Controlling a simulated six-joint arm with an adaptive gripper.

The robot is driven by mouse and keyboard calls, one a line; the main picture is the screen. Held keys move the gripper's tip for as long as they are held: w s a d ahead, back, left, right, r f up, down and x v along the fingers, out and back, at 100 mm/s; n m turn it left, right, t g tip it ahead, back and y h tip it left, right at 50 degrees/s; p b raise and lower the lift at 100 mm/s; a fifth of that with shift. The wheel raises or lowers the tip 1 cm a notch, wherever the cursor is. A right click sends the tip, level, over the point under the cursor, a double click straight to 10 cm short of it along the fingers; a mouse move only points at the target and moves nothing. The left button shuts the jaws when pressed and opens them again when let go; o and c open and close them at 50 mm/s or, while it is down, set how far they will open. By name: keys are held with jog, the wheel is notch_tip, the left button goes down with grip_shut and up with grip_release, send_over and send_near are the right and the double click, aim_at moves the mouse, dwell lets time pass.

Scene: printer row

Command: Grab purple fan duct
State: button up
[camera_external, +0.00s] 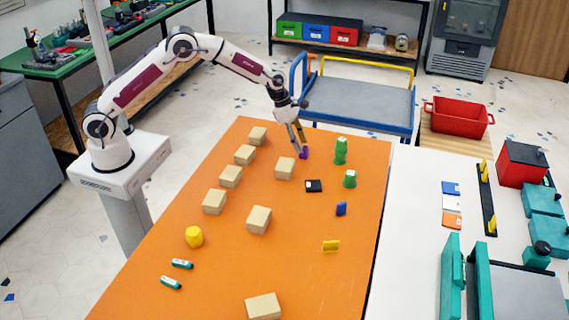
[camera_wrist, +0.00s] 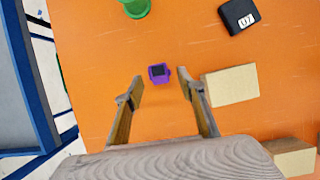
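The purple fan duct (camera_wrist: 159,74) is a small purple piece with a dark opening, lying on the orange table top. In the wrist view it sits just beyond the fingertips, between their lines. My gripper (camera_wrist: 160,92) is open, with nothing between its fingers. In the external view the purple fan duct (camera_external: 304,153) shows beside the fingertips of my gripper (camera_external: 301,142), near the far part of the table. The fingers partly overlap it there, and I cannot tell whether they touch it.
A wooden block (camera_wrist: 232,85) lies close right of the duct in the wrist view. A black box (camera_external: 313,186) and green pieces (camera_external: 341,152) stand nearby on the orange table (camera_external: 290,240). A blue trolley (camera_external: 360,105) stands beyond the table's far edge.

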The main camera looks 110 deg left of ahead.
aim_at(303, 147)
jog(key=shift+x, duration=1.95)
jog(key=shift+w, duration=0.15)
jog(key=shift+r, duration=0.1)
jog(key=c, duration=0.7)
